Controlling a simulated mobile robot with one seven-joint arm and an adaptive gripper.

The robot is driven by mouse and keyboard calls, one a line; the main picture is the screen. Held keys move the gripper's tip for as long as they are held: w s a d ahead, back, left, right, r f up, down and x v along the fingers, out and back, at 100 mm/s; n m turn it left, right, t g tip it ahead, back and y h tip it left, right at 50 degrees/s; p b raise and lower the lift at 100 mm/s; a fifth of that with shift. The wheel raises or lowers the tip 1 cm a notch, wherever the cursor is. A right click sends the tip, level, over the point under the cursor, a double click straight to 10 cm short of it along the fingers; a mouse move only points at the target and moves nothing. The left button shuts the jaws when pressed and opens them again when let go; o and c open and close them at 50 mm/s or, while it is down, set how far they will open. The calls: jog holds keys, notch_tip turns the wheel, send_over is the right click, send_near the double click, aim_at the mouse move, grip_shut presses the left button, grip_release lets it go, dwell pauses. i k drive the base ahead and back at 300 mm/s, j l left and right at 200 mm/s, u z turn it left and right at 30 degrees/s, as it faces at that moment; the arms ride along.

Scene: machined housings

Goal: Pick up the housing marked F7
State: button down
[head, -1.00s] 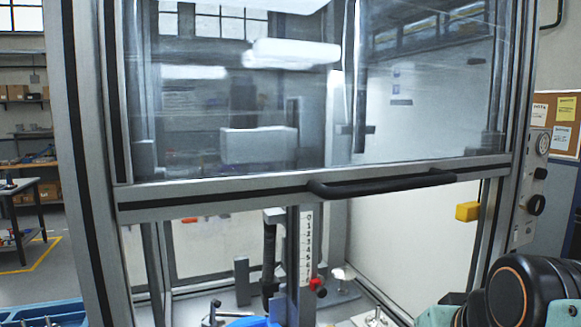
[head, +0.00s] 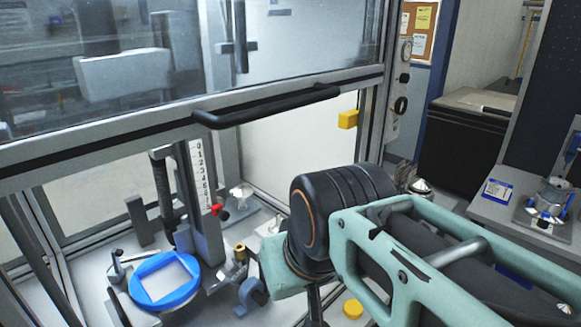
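I cannot read the mark F7 on anything in the head view. A silvery machined part (head: 552,198) with blue bits at its base sits on a plate on the grey bench at the right edge. It may be a housing, but no mark on it is legible. A small metal dome (head: 422,187) shows just behind my arm, partly hidden by it. My teal and black arm crosses the lower right in front of the enclosure. My gripper's fingers are not visible.
A framed enclosure with a raised glass sash and black handle (head: 268,106) fills the left. A blue-marked label (head: 497,189) lies on the right bench.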

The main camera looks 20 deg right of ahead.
aim_at(419, 187)
jog(key=z, duration=1.5)
jog(key=i+l, duration=0.4)
jog(key=i, duration=0.15)
jog(key=i+l, duration=0.35)
jog(key=i, duration=0.15)
